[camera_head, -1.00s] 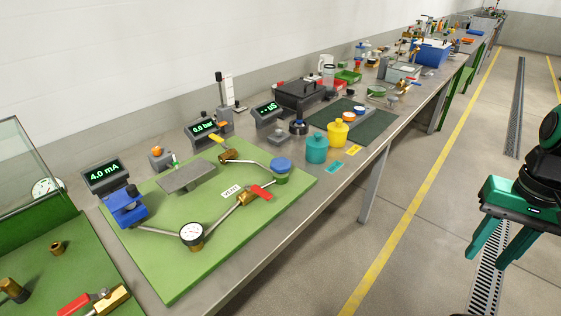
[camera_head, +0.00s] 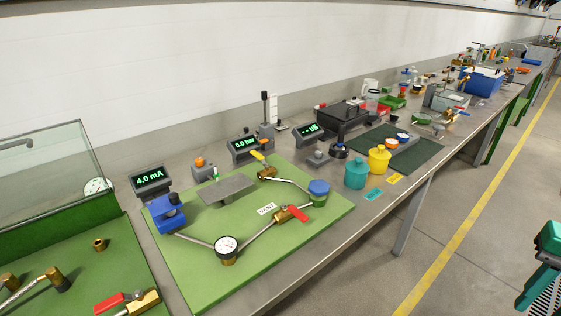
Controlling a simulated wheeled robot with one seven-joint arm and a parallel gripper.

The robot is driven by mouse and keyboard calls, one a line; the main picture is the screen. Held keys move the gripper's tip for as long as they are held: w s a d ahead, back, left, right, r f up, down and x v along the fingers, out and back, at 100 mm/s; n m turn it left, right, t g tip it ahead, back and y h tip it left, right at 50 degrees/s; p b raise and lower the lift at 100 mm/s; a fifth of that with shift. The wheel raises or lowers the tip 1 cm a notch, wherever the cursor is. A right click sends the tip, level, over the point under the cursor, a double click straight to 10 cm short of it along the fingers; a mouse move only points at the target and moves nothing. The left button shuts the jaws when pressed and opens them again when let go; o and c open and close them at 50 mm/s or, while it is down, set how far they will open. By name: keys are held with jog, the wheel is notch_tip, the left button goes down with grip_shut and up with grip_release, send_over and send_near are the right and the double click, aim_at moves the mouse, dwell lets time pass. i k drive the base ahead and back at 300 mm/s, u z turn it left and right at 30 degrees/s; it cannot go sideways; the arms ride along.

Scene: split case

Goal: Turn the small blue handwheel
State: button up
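A small round blue handwheel (camera_head: 318,187) sits on a short green body at the right end of the pipework on the green board (camera_head: 185,278). A bent metal pipe and a valve with a red lever (camera_head: 297,214) lead to it. My gripper (camera_head: 530,298) shows only in part at the lower right edge, over the floor. It is well apart from the handwheel and the bench. One teal finger shows; the rest is cut off by the frame, so its opening cannot be told.
A pressure gauge (camera_head: 227,249), a blue transmitter (camera_head: 166,214) and a yellow-lever valve (camera_head: 266,171) share the board. A teal pot (camera_head: 356,173) and a yellow pot (camera_head: 379,159) stand just right. The floor in front of the bench is free.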

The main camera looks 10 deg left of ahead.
aim_at(317, 187)
jog(key=k, duration=0.5)
jog(key=u, duration=0.8)
jog(key=i, duration=0.75)
jog(key=u, duration=0.05)
